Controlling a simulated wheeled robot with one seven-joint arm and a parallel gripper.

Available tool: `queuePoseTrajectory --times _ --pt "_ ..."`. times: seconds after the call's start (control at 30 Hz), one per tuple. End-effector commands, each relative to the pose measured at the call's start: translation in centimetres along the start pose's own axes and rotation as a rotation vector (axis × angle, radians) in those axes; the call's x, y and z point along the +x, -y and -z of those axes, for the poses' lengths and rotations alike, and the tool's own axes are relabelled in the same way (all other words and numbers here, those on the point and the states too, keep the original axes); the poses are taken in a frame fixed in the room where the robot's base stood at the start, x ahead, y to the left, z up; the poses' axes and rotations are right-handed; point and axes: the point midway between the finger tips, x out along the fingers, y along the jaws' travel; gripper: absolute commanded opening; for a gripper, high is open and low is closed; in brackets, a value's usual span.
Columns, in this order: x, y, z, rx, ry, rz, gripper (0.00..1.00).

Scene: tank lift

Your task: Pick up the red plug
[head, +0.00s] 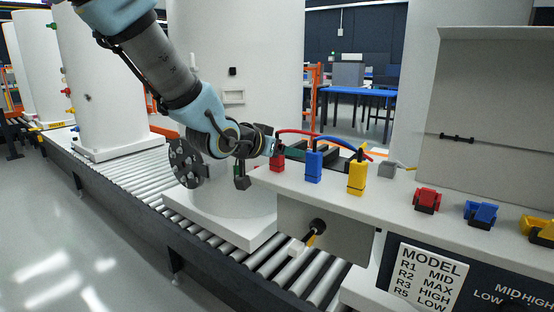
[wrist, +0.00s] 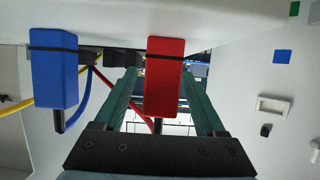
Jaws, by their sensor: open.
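The red plug (head: 277,160) stands upright on the pale ledge, leftmost in a row with a blue plug (head: 314,166) and a yellow plug (head: 357,177). A red cable runs from its top. My gripper (head: 266,146) is at the red plug, coming from the left; its fingers are partly hidden in the head view. In the wrist view, the red plug (wrist: 165,77) hangs between the two teal fingers of my open gripper (wrist: 162,92), with a gap on each side. The blue plug (wrist: 54,77) is outside the fingers, to the left.
Red, blue and yellow sockets or connectors (head: 427,200) sit further right on the ledge (head: 400,202). A model label (head: 425,275) is below. A white tank stands on a roller conveyor (head: 135,172) behind my arm. Cables cross close behind the plugs.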

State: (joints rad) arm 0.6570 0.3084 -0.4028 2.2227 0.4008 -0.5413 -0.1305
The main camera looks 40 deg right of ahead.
Motion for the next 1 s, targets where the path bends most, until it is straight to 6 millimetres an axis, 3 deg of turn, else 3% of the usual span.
queuePoseTrajectory --times 0.17,0.8,1.0 --pt "-0.03 0.02 0.00 0.000 0.000 0.001 0.70" --pt "-0.05 0.03 0.01 0.000 0.000 0.001 0.00" --pt "-0.05 0.03 0.03 0.000 -0.001 0.001 0.00"
